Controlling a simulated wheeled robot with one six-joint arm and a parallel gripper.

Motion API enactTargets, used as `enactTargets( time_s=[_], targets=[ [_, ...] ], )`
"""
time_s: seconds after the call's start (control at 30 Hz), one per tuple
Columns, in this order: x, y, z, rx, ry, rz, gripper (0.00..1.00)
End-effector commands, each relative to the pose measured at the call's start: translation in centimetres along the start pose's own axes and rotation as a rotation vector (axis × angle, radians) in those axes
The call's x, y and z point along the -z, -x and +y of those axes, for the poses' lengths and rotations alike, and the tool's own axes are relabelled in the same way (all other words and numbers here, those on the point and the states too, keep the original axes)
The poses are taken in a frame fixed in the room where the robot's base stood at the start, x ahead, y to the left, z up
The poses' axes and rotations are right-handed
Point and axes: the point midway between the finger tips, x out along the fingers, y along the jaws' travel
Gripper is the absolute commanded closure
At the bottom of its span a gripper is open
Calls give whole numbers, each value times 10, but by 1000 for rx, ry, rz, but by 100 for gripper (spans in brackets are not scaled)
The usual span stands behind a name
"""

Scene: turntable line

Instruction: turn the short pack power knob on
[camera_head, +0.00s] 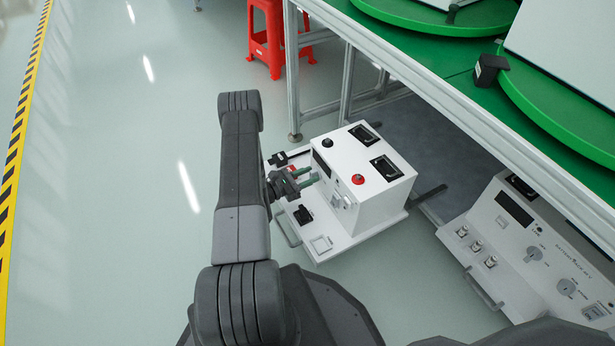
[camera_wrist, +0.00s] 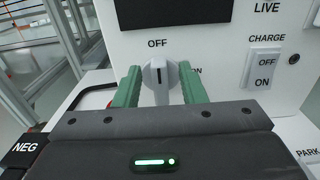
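A white box-shaped pack (camera_head: 355,215) stands low on the floor in the head view. My gripper (camera_head: 305,177) is in front of its panel. In the wrist view, a light grey knob (camera_wrist: 158,80) sits on the white panel, with OFF above it and ON to its right. The dark mark on the knob points up toward OFF. My gripper (camera_wrist: 160,90) is open, with one green finger on each side of the knob. I cannot tell whether either finger touches it. The knob's lower part is hidden behind my gripper body.
A CHARGE switch (camera_wrist: 263,69) is right of the knob, and a dark display (camera_wrist: 175,12) is above it. A second white unit (camera_head: 515,250) with knobs stands at right. A green-topped table (camera_head: 470,65) overhangs the packs. Open floor (camera_head: 130,200) lies at left.

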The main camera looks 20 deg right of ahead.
Motion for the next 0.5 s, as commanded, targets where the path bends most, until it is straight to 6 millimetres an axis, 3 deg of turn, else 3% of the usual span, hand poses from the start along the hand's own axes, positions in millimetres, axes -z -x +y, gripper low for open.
enactTargets(
  time_s=[0.13,0.33,0.5],
  targets=[
    [0,0,0,0,0,0,63],
    [0,0,0,0,0,0,100],
    [0,0,0,0,-2,0,100]
  ],
)
